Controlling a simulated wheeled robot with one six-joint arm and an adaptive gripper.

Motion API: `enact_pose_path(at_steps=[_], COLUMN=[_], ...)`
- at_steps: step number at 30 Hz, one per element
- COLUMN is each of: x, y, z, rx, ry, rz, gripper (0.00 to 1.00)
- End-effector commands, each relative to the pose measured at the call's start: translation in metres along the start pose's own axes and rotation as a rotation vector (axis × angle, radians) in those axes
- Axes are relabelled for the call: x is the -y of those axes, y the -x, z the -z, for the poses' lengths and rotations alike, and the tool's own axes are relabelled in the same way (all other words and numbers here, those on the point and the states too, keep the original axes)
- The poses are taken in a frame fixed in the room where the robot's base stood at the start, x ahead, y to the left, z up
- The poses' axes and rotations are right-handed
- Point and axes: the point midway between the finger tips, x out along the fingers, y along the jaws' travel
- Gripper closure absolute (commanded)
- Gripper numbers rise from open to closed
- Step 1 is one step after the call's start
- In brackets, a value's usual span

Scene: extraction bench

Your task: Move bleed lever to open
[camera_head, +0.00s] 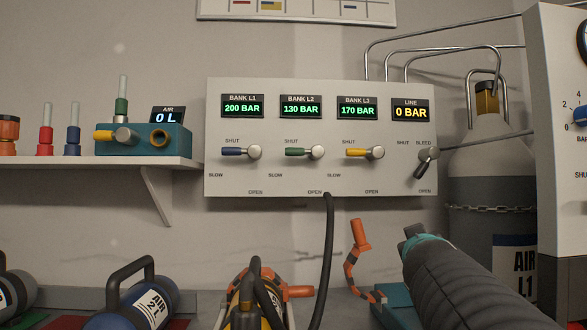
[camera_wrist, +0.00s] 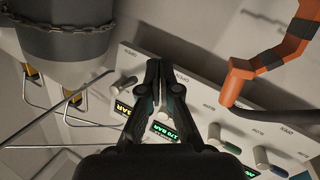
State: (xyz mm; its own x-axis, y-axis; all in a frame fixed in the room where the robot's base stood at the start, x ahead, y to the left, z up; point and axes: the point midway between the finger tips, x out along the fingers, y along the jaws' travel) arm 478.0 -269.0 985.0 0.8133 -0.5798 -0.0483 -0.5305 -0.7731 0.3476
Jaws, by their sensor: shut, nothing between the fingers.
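The bleed lever (camera_head: 427,162) is at the right end of the white panel (camera_head: 320,182), below the LINE display reading 0 BAR. Its dark handle tilts down and left from the round knob, toward the OPEN label. In the wrist view, its pale knob (camera_wrist: 125,85) shows just left of my fingers; its dark handle is not clear there. My gripper (camera_head: 412,236) is below the panel's right part in the head view, apart from the lever. In the wrist view my gripper (camera_wrist: 157,85) is shut and empty, in front of the panel.
Blue (camera_head: 238,152), green (camera_head: 302,152) and yellow (camera_head: 363,152) bank levers lie left, handles pointing left. An orange-black hooked piece (camera_head: 355,265) stands below the panel. A black hose (camera_head: 328,240) hangs from the panel. A chained grey cylinder (camera_head: 488,165) stands right.

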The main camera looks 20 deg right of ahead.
Motion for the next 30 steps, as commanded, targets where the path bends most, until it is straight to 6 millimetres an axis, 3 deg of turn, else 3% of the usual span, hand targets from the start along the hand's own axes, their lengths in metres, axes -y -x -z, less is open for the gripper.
enact_pose_path(at_steps=[1,3,6,9,13,21,26,30], x=[-0.025,-0.045,-0.064,-0.076,-0.085,-0.093,-0.086,-0.077], y=[-0.01,-0.021,-0.035,-0.045,-0.054,-0.062,-0.074,-0.095], z=[0.043,0.084,0.133,0.162,0.174,0.165,0.167,0.174], rx=[-0.097,-0.212,-0.346,-0.426,-0.449,-0.405,-0.403,-0.403], ry=[0.036,0.093,0.196,0.308,0.431,0.539,0.543,0.543], rz=[-0.024,-0.021,0.021,0.095,0.202,0.321,0.331,0.331], gripper=[1.0,1.0,1.0,1.0,1.0,1.0,1.0,1.0])
